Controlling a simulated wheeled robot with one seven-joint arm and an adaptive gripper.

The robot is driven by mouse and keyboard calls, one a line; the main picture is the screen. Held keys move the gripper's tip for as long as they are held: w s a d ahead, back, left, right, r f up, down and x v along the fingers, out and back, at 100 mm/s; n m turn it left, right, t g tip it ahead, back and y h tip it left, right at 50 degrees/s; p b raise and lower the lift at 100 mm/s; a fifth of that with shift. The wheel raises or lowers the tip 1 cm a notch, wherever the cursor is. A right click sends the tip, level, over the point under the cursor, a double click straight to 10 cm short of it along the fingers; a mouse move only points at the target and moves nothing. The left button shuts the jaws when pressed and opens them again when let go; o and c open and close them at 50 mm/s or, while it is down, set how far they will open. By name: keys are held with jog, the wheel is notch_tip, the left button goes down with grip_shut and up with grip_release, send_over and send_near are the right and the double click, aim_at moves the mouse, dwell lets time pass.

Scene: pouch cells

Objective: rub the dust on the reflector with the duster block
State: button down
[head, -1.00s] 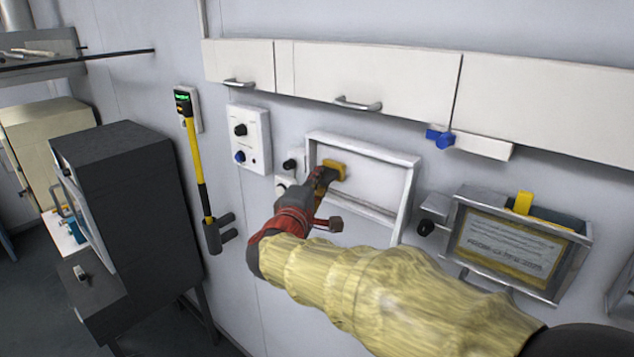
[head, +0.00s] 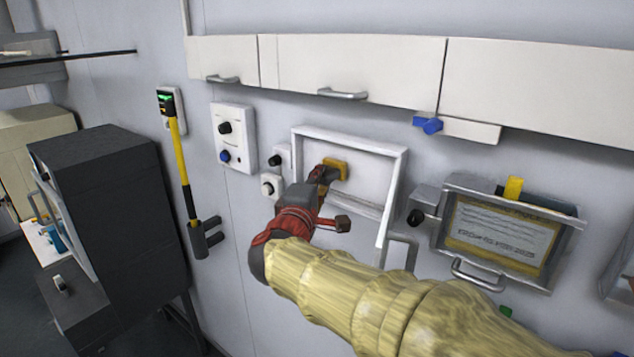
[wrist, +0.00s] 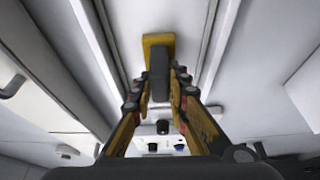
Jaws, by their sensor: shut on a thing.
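The duster block has a yellow pad (head: 337,168) and a dark grip (wrist: 158,75). My gripper (head: 321,178) is shut on the grip, with a finger on each side in the wrist view (wrist: 159,88). The reflector appears to be the pale panel (head: 372,178) inside a white raised frame on the wall. The pad is at the panel's upper left part, inside the frame, and looks to be against the surface. Contact itself is hidden. I cannot make out dust on the panel. My wrist and forearm cover the frame's lower left corner.
White cupboards (head: 350,65) hang above the frame. Switch boxes (head: 233,135) and knobs sit to its left. A framed document holder (head: 508,235) and a black knob (head: 415,217) are to its right. A yellow-handled tool (head: 180,165) hangs further left, near a dark cabinet (head: 115,220).

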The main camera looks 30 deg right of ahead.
jog(key=shift+b, duration=0.35)
jog(key=w+b, duration=0.1)
jog(key=w, duration=0.1)
jog(key=w+a, duration=0.1)
jog(key=shift+w+a+b, duration=0.1)
jog(key=shift+w+b, duration=0.3)
jog(key=shift+s+a+b, duration=0.25)
jog(key=shift+s+a, duration=0.1)
jog(key=shift+a, duration=0.6)
jog(key=shift+s+a+b, duration=0.25)
jog(key=shift+s+a, duration=0.05)
jog(key=shift+a, duration=0.6)
jog(key=shift+s+a+b, duration=0.25)
jog(key=shift+s+a, duration=0.1)
jog(key=shift+a, duration=0.6)
jog(key=shift+a, duration=0.1)
